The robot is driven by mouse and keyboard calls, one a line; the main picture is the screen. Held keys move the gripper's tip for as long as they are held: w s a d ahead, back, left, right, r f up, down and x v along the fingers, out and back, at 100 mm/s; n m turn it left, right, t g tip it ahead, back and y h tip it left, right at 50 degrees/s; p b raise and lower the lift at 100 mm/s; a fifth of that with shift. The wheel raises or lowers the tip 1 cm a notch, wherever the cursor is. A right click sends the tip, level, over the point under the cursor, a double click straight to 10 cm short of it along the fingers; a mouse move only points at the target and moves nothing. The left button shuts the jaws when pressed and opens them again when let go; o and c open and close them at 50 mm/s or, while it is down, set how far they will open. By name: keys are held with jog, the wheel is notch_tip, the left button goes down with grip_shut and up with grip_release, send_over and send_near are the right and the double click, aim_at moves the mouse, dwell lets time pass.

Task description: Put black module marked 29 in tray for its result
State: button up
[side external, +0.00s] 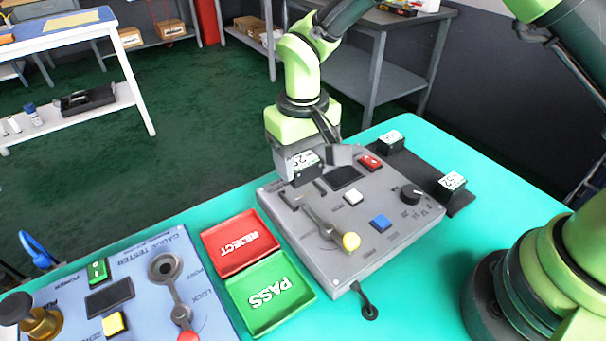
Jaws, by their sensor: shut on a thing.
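My gripper (312,163) is shut on a black module (306,170) with a white label that seems to read 29, partly covered by the fingers. It holds the module over the upper left part of the grey tester (325,259), close to a slot-like fixture (300,196); I cannot tell whether they touch. The tester's display (346,177) looks dark. The red REJECT tray (213,237) and the green PASS tray (255,320) sit left of the tester, both empty.
Two more black modules, one at the back (390,143) and one marked 52 (451,186), stand on a dark strip (420,168) right of the tester. A blue gauge tester (140,290) with levers fills the lower left. A cable (369,305) leaves the tester's front.

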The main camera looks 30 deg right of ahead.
notch_tip(320, 180, up, 5)
jog(key=shift+r, duration=0.15)
jog(key=shift+s+a, duration=0.2)
jog(key=shift+a, duration=0.2)
jog(key=s+a+f, duration=0.3)
jog(key=s+a, duration=0.6)
jog(key=a, duration=0.3)
send_over(270, 292)
notch_tip(270, 292, down, 6)
jog(key=shift+r, duration=0.2)
jog(key=shift+f, duration=2.25)
jog(key=shift+f, duration=0.2)
jog(key=o, duration=1)
